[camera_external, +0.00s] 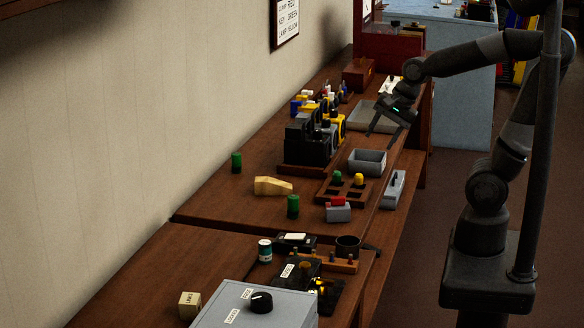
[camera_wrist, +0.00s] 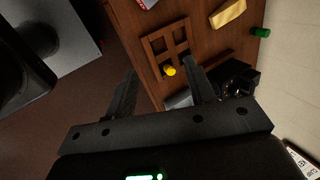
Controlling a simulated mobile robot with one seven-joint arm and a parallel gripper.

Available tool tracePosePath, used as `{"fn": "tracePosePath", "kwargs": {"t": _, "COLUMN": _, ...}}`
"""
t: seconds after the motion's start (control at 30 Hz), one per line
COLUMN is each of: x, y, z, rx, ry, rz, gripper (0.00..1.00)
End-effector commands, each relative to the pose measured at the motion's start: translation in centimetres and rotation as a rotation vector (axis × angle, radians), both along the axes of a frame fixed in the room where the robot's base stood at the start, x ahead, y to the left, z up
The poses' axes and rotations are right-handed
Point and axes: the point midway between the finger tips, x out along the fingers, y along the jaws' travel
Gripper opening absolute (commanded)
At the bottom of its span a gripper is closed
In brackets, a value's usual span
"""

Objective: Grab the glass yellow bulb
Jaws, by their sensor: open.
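The yellow bulb (camera_external: 359,179) stands upright in a wooden rack (camera_external: 346,191) with square openings, near the right edge of the table. It also shows in the wrist view (camera_wrist: 170,71), between and beyond my fingertips. A green bulb (camera_external: 337,177) stands beside it in the same rack. My gripper (camera_external: 386,132) hangs above the table's right edge, farther back than the rack and higher than the bulb. In the wrist view my gripper (camera_wrist: 159,69) has its two fingers spread apart with nothing held. It does not touch the bulb.
A grey bin (camera_external: 367,162) stands just behind the rack. A black device (camera_external: 308,148) is to the left. A grey block with red on top (camera_external: 338,209), a yellow block (camera_external: 272,186) and a green cylinder (camera_external: 293,206) lie nearby. The air above the rack looks clear.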

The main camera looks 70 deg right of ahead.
Motion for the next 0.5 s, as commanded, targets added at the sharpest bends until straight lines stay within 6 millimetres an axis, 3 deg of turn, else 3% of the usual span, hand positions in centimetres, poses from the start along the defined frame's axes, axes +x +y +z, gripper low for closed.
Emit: {"fn": "tracePosePath", "kwargs": {"t": 0.5, "x": 2.9, "y": -7.4, "z": -4.8, "rx": 0.472, "ry": 0.007, "rz": -1.176, "gripper": 0.50}}
